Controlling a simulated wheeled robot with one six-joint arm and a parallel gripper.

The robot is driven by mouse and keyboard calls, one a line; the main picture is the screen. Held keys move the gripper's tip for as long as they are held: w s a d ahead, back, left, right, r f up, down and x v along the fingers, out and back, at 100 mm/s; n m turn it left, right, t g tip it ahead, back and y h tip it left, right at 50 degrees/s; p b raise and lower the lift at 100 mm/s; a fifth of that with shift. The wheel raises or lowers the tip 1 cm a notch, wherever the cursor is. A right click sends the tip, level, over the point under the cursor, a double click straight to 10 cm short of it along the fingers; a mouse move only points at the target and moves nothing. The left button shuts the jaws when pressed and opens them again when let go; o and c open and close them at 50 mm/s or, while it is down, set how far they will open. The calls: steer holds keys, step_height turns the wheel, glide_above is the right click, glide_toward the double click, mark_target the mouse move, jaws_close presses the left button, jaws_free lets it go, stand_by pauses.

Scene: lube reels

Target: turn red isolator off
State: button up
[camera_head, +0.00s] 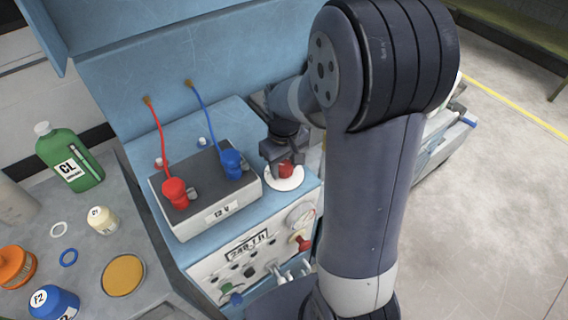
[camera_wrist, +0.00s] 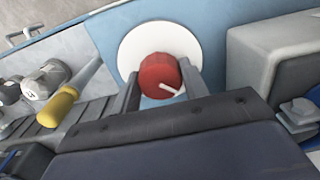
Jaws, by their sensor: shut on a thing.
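The red isolator (camera_head: 286,170) is a round red knob on a white disc (camera_head: 291,184), at the right of the blue cabinet's top. In the wrist view the red knob (camera_wrist: 160,76) has a white pointer mark slanting toward the lower right, and the white disc (camera_wrist: 137,43) lies behind it. My gripper (camera_head: 283,160) is at the knob in the head view. In the wrist view my gripper (camera_wrist: 161,88) has one finger on each side of the knob, shut on it.
A grey battery (camera_head: 207,192) with red and blue cable clamps sits left of the knob; its casing (camera_wrist: 270,60) is close by in the wrist view. A panel with gauge and knobs (camera_head: 262,255) is below. A side table (camera_head: 85,250) holds bottles and rings.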

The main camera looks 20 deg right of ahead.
mark_target(284, 164)
steer(key=o, duration=1)
steer(key=shift+r, duration=0.1)
step_height(284, 164, up, 11)
steer(key=shift+f, duration=0.15)
step_height(284, 164, down, 11)
steer(key=shift+r, duration=0.1)
stand_by(0.3)
